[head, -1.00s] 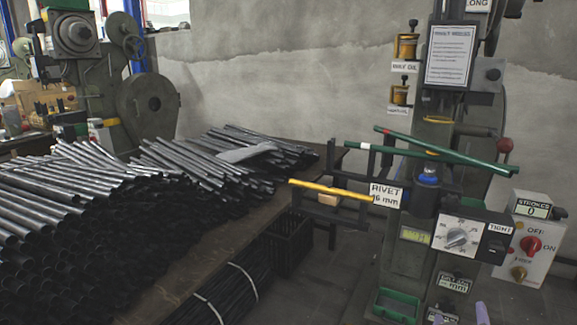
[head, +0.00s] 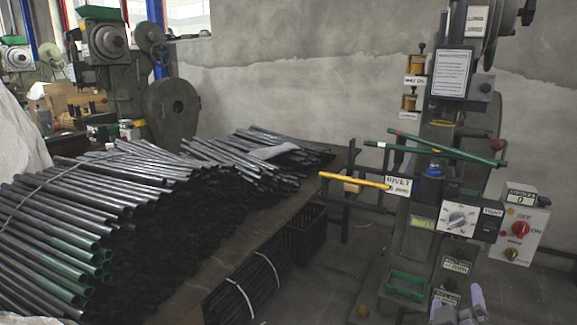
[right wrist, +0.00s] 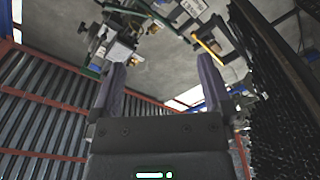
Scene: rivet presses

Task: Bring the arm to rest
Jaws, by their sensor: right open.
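My right gripper (head: 460,302) shows at the bottom edge of the head view, right of centre, low in front of the rivet press (head: 425,235). In the right wrist view its two purple-grey fingers (right wrist: 162,85) stand wide apart with nothing between them. The press carries a dial box (head: 458,219), a "RIVET" label and a green tube (head: 435,147) lying across it. A yellow tube (head: 354,181) lies on the rack to its left. My left gripper is in neither view.
A table at left bears a large pile of dark metal tubes (head: 110,210). Bundled rods (head: 240,287) and a black crate (head: 305,235) stand beside it. A red-knobbed control box (head: 519,230) is right of the press. A second press (head: 172,108) stands behind the pile.

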